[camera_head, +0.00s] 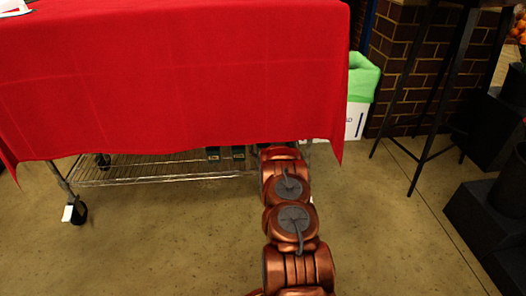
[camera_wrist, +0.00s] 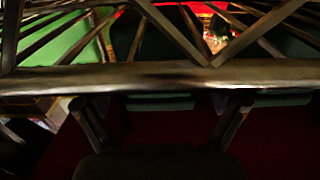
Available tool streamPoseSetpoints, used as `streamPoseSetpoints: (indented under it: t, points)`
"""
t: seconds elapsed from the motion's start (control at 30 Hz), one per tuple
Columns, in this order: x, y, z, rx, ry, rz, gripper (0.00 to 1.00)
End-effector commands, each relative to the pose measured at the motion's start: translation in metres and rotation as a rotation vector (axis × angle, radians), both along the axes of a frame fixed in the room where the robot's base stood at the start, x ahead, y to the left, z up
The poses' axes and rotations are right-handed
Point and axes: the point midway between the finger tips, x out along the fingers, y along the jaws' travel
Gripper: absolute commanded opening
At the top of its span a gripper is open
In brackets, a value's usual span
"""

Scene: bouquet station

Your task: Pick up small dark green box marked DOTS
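Two small dark boxes stand side by side on the lower wire shelf in the head view, a left one (camera_head: 213,154) and a right one (camera_head: 239,153). Their markings are too small to read, so I cannot tell which is marked DOTS. My gripper is hidden in the head view, where my arm reaches in at the cloth's lower edge. In the wrist view my gripper (camera_wrist: 161,102) has its two dark fingers wide apart. Dark greenish edges show near the fingertips, but I cannot tell what they belong to. Nothing is clearly held.
A red cloth (camera_head: 180,75) hangs over the cart above the wire shelf (camera_head: 150,172). A thick metal bar (camera_wrist: 160,77) and wires cross close to the wrist camera. A white bin with a green liner (camera_head: 361,80) and a black stand (camera_head: 427,110) are at right.

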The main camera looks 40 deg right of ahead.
Motion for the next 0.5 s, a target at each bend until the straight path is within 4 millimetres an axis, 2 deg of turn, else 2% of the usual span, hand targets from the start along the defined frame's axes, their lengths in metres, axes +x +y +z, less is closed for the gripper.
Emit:
streamPoseSetpoints:
  t: [0.07,0.5]
  points:
    - [0.0,0.0,0.0001,0.0,0.0,0.0,0.85]
    - [0.0,0.0001,0.0001,-0.001,-0.001,0.0,0.4]
